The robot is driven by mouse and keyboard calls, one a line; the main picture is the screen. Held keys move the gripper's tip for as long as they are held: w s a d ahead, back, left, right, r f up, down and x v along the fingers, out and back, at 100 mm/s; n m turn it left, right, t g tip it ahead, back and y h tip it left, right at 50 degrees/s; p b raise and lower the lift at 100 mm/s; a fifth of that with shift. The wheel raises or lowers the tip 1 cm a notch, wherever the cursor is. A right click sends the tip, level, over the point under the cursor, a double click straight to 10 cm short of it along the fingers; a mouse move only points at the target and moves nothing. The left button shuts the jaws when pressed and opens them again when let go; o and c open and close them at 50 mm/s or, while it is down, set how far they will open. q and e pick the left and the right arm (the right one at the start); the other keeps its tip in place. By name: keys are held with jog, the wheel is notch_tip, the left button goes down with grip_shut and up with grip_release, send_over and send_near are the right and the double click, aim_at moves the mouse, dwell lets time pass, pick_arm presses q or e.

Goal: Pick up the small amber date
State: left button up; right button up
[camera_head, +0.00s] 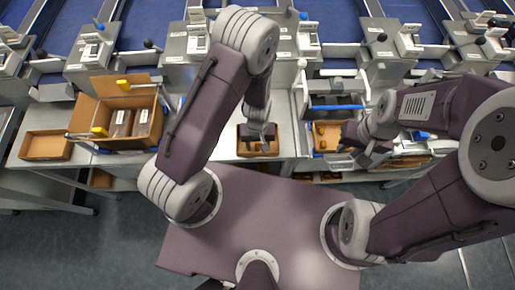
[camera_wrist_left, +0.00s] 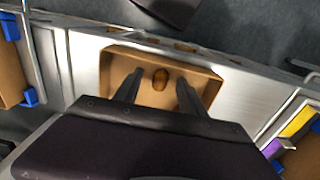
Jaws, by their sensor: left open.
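A small amber-brown date (camera_wrist_left: 160,78) lies in a shallow tan tray (camera_wrist_left: 206,70) in the left wrist view. My left gripper (camera_wrist_left: 157,93) is open.
A cardboard box (camera_head: 92,107) with packed bags stands on the left, with an empty tan tray (camera_head: 45,146) beside it. The tan box (camera_head: 320,128) near my right gripper holds brown items. Grey machines line the back of the bench.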

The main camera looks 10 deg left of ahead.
pick_arm(q)
jog(key=shift+s+r, duration=0.1)
jog(key=c, duration=0.9)
